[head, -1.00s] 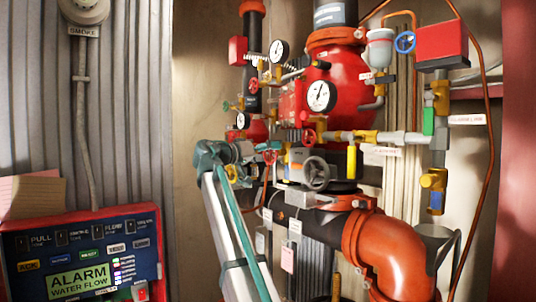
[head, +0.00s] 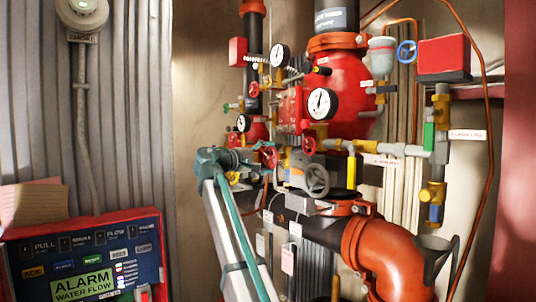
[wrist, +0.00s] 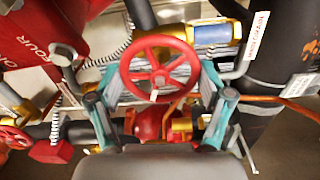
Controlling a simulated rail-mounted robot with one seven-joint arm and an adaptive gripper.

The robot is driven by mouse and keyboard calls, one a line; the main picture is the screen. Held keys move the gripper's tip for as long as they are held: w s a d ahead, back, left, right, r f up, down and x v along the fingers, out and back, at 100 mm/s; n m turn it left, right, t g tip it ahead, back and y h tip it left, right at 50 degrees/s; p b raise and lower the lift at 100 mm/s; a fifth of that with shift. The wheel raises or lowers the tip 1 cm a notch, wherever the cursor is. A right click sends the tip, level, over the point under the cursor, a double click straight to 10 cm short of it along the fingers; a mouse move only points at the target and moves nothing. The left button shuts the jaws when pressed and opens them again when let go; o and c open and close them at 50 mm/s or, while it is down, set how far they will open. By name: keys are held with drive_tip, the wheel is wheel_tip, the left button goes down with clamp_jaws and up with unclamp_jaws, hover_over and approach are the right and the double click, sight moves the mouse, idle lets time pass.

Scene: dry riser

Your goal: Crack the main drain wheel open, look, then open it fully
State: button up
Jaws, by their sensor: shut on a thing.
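A red spoked handwheel (wrist: 160,68) sits between the teal fingers of my gripper (wrist: 160,105) in the wrist view. One finger is at each side of its rim, and the gripper is shut on it. A white tag with red lettering (wrist: 257,35) hangs beside it; its words are hard to read. In the head view the red wheel (head: 268,157) is just right of my gripper (head: 245,160), in front of the valve piping. The fingertips' contact with the rim is partly hidden there.
A grey handwheel (head: 316,179) and another red handwheel (head: 309,146) are close to the right. Gauges (head: 322,104), thin pipes and the orange elbow (head: 388,262) crowd the area. The alarm panel (head: 85,262) stands at lower left; a funnel (head: 435,250) is at right.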

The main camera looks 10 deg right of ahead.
drive_tip(key=n+p, duration=0.2)
drive_tip(key=n, duration=0.2)
drive_tip(key=shift+r+n+p, duration=0.1)
drive_tip(key=shift+n+p, duration=0.2)
drive_tip(key=shift+p, duration=0.1)
drive_tip(key=shift+n+p, duration=1)
drive_tip(key=shift+n, duration=0.5)
drive_tip(key=shift+f, duration=0.2)
drive_tip(key=o, duration=1.1)
drive_tip(key=shift+s+a, duration=0.1)
drive_tip(key=v, duration=1.1)
drive_tip(key=shift+s+a, duration=0.2)
drive_tip(key=shift+a, duration=0.15)
